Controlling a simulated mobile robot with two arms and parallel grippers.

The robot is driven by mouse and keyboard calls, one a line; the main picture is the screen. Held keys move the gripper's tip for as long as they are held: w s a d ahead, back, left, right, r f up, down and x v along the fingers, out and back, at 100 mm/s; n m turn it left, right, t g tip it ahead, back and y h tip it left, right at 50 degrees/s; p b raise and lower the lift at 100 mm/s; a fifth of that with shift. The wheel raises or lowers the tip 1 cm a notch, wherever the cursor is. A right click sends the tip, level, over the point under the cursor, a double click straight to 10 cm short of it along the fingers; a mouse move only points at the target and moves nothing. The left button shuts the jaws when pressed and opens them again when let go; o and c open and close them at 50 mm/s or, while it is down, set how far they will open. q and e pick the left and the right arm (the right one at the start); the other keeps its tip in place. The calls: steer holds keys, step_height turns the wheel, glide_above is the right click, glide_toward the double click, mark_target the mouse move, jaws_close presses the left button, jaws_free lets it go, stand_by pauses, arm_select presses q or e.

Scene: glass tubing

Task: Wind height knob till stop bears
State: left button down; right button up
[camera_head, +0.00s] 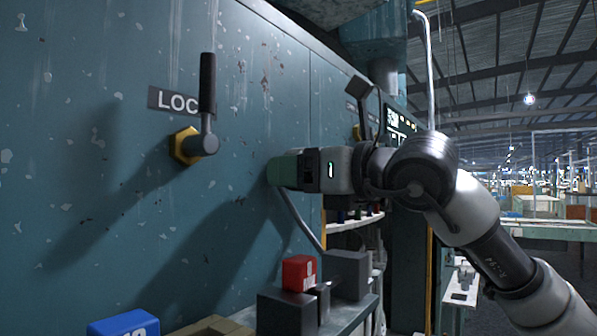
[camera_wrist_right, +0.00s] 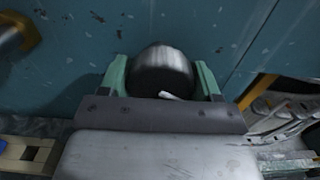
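The height knob (camera_wrist_right: 161,72) is a dark, rounded knob on the teal machine panel, with a small pale mark near its lower edge. In the wrist view it sits between the two green fingers of my right gripper (camera_wrist_right: 163,80), one on each side, and fills the gap between them. In the head view my right gripper (camera_head: 280,170) reaches the panel from the right and hides the knob. The stop cannot be made out. My left gripper is not in view.
A black lever on a brass hex nut (camera_head: 186,146) stands out from the panel at left, under a partly hidden "LOC" label (camera_head: 176,101). Below are a red block (camera_head: 299,272), dark blocks (camera_head: 347,274) and a blue block (camera_head: 124,325). Shelves stand beyond my arm.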

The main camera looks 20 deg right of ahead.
steer(key=shift+f+m+b, duration=0.2)
steer(key=shift+m+b, duration=0.3)
steer(key=shift+b, duration=0.35)
steer(key=shift+c, duration=0.3)
steer(key=m+b, duration=0.2)
steer(key=b, duration=0.1)
steer(key=shift+a+m, duration=0.1)
steer(key=shift+m, duration=0.3)
steer(key=m+b, duration=0.2)
steer(key=shift+s+r+m+b, duration=0.1)
steer(key=shift+m+b, duration=0.2)
steer(key=shift+b, duration=0.05)
steer(key=shift+r+m+b, duration=0.1)
steer(key=shift+m+b, duration=0.3)
steer(key=shift+m, duration=0.3)
steer(key=o, duration=0.9)
